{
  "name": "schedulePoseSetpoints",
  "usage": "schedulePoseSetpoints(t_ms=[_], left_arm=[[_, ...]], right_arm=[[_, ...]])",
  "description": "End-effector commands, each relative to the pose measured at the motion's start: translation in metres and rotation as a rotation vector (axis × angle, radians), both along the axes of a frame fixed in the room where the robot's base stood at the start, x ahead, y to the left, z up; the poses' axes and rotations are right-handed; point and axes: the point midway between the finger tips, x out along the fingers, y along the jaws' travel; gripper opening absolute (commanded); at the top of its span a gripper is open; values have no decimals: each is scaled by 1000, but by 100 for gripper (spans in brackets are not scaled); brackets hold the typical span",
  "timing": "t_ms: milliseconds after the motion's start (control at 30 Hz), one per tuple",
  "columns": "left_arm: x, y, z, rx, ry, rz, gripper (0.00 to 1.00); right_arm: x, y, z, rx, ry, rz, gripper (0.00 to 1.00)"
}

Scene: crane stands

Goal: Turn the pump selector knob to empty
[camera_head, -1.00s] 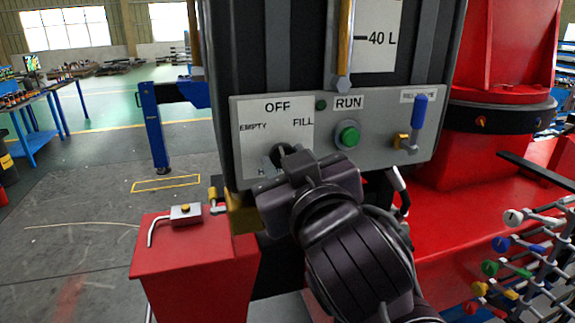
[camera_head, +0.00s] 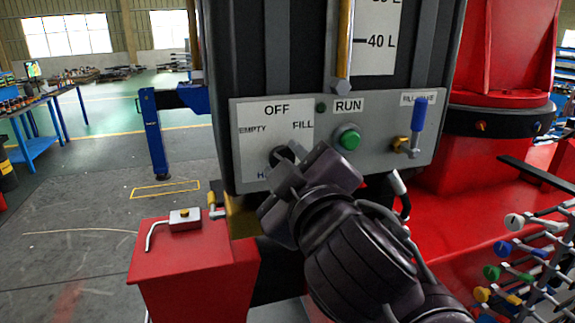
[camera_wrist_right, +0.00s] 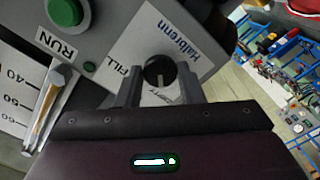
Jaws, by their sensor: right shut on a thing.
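The pump selector knob (camera_head: 281,155) is small, dark and round, on a white label plate (camera_head: 256,112) marked OFF at top, EMPTY at left and FILL at right. My right gripper (camera_head: 288,166) reaches it from the lower right and covers part of it. In the right wrist view the knob (camera_wrist_right: 159,69) sits between the two fingers of the right gripper (camera_wrist_right: 160,86), which is shut on it. A pale pointer mark on the knob points down in that view, towards the partly hidden EMPTY lettering. My left gripper is out of view.
The grey panel (camera_head: 390,125) also carries a green RUN button (camera_head: 347,137) and a blue-handled lever (camera_head: 419,115), right of the knob. A red pedestal (camera_head: 190,260) stands lower left. A rack of coloured hooks (camera_head: 520,262) is at lower right.

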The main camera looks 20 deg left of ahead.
Motion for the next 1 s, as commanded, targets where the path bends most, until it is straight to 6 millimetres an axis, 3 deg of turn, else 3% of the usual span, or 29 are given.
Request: schedulePoseSetpoints(t_ms=[333,367,500,800,1000], left_arm=[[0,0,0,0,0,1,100],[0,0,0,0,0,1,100],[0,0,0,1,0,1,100],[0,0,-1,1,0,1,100],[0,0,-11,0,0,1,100]], right_arm=[[0,0,1,-2,-4,1,12],[0,0,1,-2,-4,1,38],[0,0,1,-2,-2,1,55],[-2,-1,0,0,-1,1,55],[-24,-16,-2,2,-2,3,55]])
